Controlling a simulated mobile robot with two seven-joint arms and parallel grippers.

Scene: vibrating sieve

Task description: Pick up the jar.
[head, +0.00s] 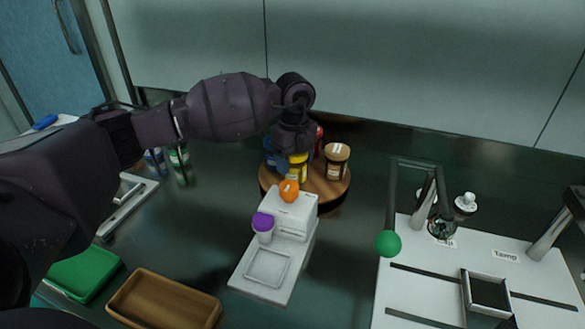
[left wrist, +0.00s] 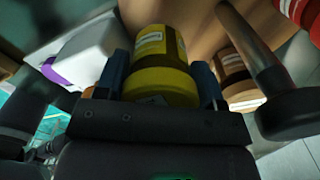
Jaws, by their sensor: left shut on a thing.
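A jar with a yellow lid (head: 298,168) is at the near part of a round wooden turntable (head: 323,190). My left gripper (head: 293,150) reaches down over it from above and is shut on it. In the left wrist view the yellow jar (left wrist: 160,75) sits between the two blue-grey fingers, with a pale label on its side. Part of the jar is hidden by the gripper. I cannot tell whether its base touches the turntable. My right gripper is not in view.
A brown-lidded jar (head: 337,160) stands close right of my gripper, with a red one (head: 319,138) behind. A white device with an orange knob (head: 289,190) and a purple-lidded container (head: 262,226) is just in front. A wooden tray (head: 165,300) lies front left.

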